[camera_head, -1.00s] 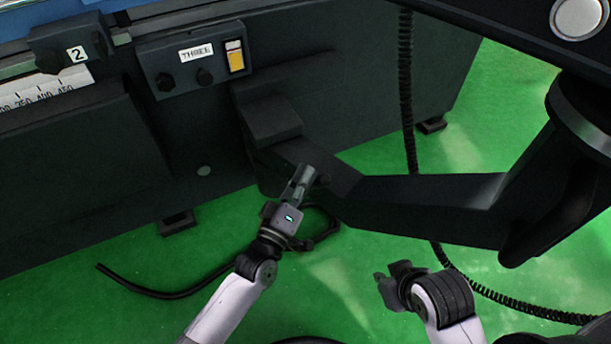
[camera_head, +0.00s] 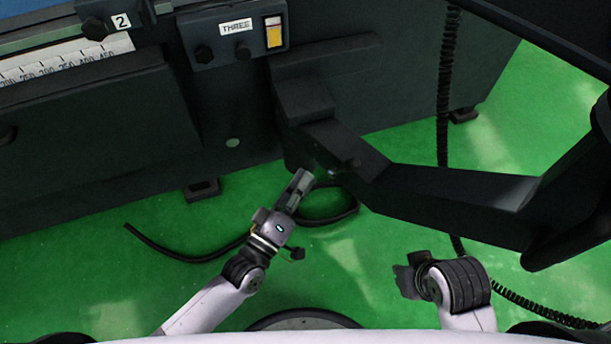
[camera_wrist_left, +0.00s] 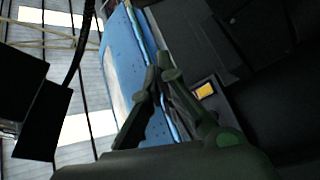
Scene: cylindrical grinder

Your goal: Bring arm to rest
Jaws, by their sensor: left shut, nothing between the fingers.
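My left gripper (camera_head: 301,182) is in the middle of the head view, in front of the machine's dark lower body and close to the dark support arm (camera_head: 345,150). Its fingers are together with nothing between them. In the left wrist view, the fingers (camera_wrist_left: 160,72) meet near the picture's middle, with the machine's blue part behind them. My right gripper (camera_head: 407,277) is at the lower right of the head view, pointing left over the green floor. It is small and dark, so its finger state is unclear.
The grinder's dark body (camera_head: 90,150) fills the upper left, with a panel (camera_head: 232,38) labelled THREE. A black cable (camera_head: 180,257) lies on the green floor (camera_head: 100,290). A coiled cord (camera_head: 445,100) hangs at right.

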